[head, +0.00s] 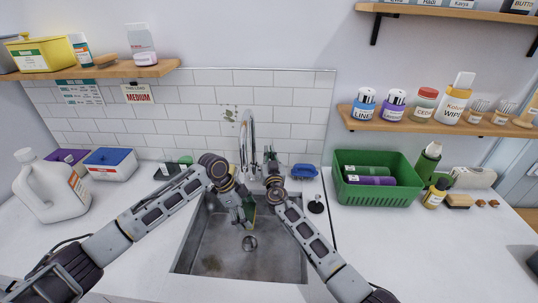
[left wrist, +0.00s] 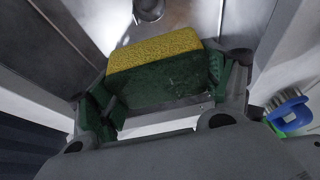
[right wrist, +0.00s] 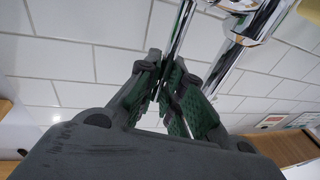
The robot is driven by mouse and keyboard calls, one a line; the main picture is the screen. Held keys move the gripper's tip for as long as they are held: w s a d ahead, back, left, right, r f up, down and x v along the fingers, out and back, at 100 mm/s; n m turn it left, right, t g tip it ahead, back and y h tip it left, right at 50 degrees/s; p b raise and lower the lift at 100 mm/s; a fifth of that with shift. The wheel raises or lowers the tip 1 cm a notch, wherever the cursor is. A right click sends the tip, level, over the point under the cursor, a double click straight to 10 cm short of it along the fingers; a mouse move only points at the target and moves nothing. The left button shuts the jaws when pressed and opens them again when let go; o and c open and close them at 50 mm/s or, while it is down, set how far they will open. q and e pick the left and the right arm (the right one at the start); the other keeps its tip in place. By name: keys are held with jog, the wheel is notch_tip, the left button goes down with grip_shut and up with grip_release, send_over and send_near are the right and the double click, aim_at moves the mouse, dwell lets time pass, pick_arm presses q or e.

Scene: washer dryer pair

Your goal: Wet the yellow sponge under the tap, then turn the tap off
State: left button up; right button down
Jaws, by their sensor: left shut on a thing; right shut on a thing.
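The yellow sponge (left wrist: 155,50) with its dark green side is held between the pads of my left gripper (left wrist: 160,100). In the head view the sponge (head: 251,212) is partly hidden by my left gripper (head: 244,208), which is over the sink (head: 208,250), below the tap. The chrome tap (head: 246,130) stands behind the sink. My right gripper (right wrist: 168,95) is shut on the thin chrome tap lever (right wrist: 182,30). In the head view my right gripper (head: 273,160) is just right of the spout. I cannot make out whether water is running.
A blue brush (head: 303,171) and a black stopper (head: 316,206) lie right of the sink. A green basket (head: 378,178) stands further right. A white jug (head: 50,187) and boxes stand at left. Shelves with bottles hang on both sides. The front right counter is clear.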

jog(key=shift+d, duration=0.1)
dwell(0.3)
jog(key=c, duration=1.5)
grip_release()
jog(key=shift+c, duration=0.2)
jog(key=shift+s, duration=0.2)
jog(key=v, duration=1.1)
jog(key=shift+s, duration=0.3)
jog(key=shift+d+f, duration=0.1)
